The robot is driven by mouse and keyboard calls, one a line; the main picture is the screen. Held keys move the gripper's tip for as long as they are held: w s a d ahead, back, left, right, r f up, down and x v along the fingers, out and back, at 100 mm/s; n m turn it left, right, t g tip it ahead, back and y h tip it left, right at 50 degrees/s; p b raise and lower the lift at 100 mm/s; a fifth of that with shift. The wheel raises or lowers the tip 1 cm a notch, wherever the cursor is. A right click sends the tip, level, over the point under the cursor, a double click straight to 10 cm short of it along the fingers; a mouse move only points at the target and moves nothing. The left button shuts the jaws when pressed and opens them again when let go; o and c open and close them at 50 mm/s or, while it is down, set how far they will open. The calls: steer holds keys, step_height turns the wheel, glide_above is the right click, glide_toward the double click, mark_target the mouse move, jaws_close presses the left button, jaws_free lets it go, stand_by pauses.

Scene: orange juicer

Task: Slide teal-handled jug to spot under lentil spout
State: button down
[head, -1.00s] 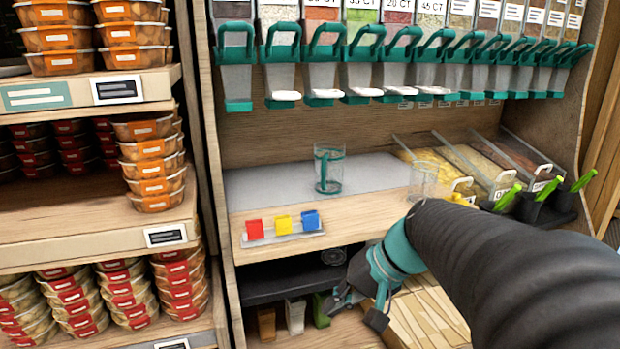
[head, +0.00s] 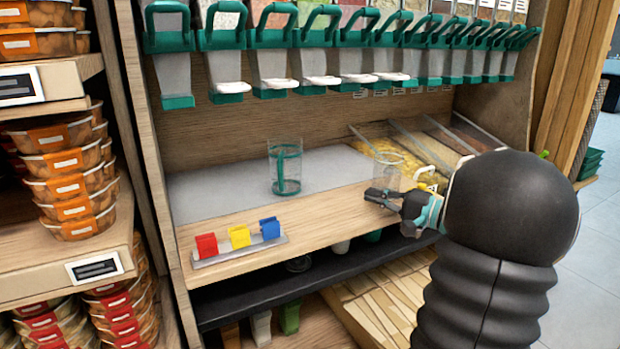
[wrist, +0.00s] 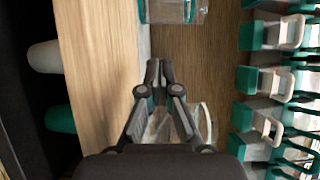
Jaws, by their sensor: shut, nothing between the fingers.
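The teal-handled jug (head: 285,172) is clear and stands upright on the grey mat at the back of the wooden shelf. Part of it shows at the top of the wrist view (wrist: 172,11). My gripper (head: 372,195) is at the shelf's front, right of this jug and apart from it. Its fingers (wrist: 159,64) are shut and empty. A row of dispensers with teal handles and spouts (head: 273,83) hangs above. I cannot tell which spout is for lentils.
A clear jug (head: 388,168) with a pale handle stands just behind my gripper. Red, yellow and blue clips (head: 239,236) sit on a strip at the shelf's front left. Open bins (head: 410,147) are at the right. The grey mat (head: 220,195) left of the teal-handled jug is clear.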

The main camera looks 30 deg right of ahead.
mark_target(285, 169)
steer(key=p+x, duration=0.1)
steer(key=x, duration=1.6)
steer(key=shift+w+a+p, duration=0.2)
steer(key=shift+w+p, duration=0.1)
steer(key=shift+p, duration=0.1)
steer(key=shift+f+b, duration=0.1)
steer(key=shift+b, duration=0.2)
